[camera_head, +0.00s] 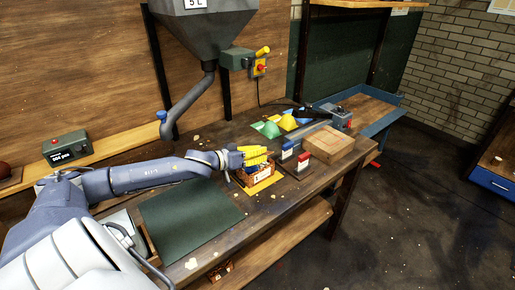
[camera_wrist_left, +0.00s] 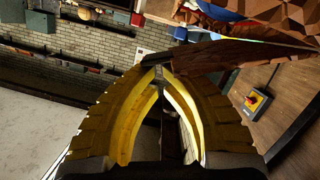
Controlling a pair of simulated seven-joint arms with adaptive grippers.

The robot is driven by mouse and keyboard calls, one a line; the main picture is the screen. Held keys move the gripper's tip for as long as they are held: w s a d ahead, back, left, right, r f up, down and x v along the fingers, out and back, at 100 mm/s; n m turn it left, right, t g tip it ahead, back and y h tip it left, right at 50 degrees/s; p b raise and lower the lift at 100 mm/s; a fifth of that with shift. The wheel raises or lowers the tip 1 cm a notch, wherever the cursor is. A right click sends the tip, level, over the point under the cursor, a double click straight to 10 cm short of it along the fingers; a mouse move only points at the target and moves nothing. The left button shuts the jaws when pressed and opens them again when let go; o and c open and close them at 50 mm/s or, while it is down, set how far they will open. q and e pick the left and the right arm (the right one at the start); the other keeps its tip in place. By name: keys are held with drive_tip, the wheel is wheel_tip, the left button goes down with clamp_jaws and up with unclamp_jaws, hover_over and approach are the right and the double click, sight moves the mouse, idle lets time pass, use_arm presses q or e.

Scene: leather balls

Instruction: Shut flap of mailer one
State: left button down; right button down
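My left gripper (camera_head: 259,155) has yellow ribbed fingers. In the head view it is over a small reddish-brown box (camera_head: 264,177), which stands on a yellow patch and appears to be the mailer. The fingers hide much of the box's top, so I cannot tell how far its flap is closed. In the left wrist view the fingertips of the gripper (camera_wrist_left: 161,70) come together, with no object clearly held between them. A brown panel (camera_wrist_left: 215,60), perhaps the flap, lies at or just beyond the tips; contact is unclear. My right gripper is not in view.
A dark green mat (camera_head: 190,215) lies left of the box. Blue (camera_head: 287,151) and red (camera_head: 304,158) blocks and a brown carton (camera_head: 328,144) stand to its right. Green (camera_head: 267,129) and yellow (camera_head: 288,122) pieces lie behind. A grey hopper (camera_head: 205,25) hangs above the bench.

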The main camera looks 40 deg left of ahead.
use_arm(q)
drive_tip(key=shift+s+d+f+m+y, duration=0.1)
drive_tip(key=shift+d+f+m+y, duration=0.25)
drive_tip(key=shift+f+m, duration=0.25)
drive_tip(key=shift+r, duration=0.1)
idle(0.3)
drive_tip(key=r, duration=0.1)
drive_tip(key=a+r, duration=0.1)
drive_tip(key=r, duration=0.1)
drive_tip(key=shift+r, duration=0.3)
drive_tip(key=v, duration=0.9)
drive_tip(key=shift+s+a, duration=0.25)
drive_tip(key=shift+a, duration=0.1)
idle(0.3)
